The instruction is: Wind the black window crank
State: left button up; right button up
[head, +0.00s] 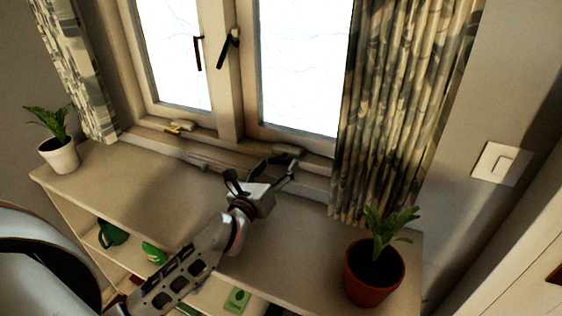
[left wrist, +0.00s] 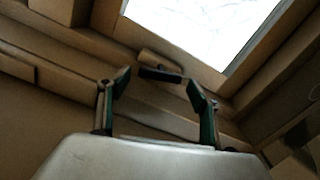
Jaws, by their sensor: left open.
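The black window crank (left wrist: 160,75) is a short dark bar in front of a tan housing (left wrist: 158,60) at the foot of the window frame. In the head view the crank (head: 284,155) is small and dark, low on the right-hand window, just beyond my left gripper (head: 274,170). My left gripper (left wrist: 157,84) is open and empty, with its green-padded fingers pointing at the crank. In the left wrist view the crank appears between the two fingertips; I cannot tell whether either finger touches it. My right gripper is not in view.
A brass-coloured crank (head: 174,130) sits below the left-hand window. Two dark window handles (head: 198,53) (head: 228,48) hang higher up. A curtain (head: 405,100) hangs right of the crank. Potted plants stand on the shelf top at left (head: 59,156) and right (head: 374,275).

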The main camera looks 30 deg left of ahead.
aim_at(280, 161)
pick_arm(q)
jog(key=shift+w+a, duration=0.1)
jog(key=shift+w, duration=1.45)
jog(key=shift+c, duration=0.4)
jog(key=c, duration=1)
jog(key=shift+r+m+p, duration=0.25)
jog(key=shift+m+p, duration=0.65)
jog(key=shift+m, duration=0.2)
jog(key=shift+c, duration=0.2)
jog(key=shift+a+f+m+p, duration=0.1)
jog(key=shift+f+m+p, duration=0.1)
jog(key=shift+m+p, duration=0.4)
jog(key=o, duration=1.1)
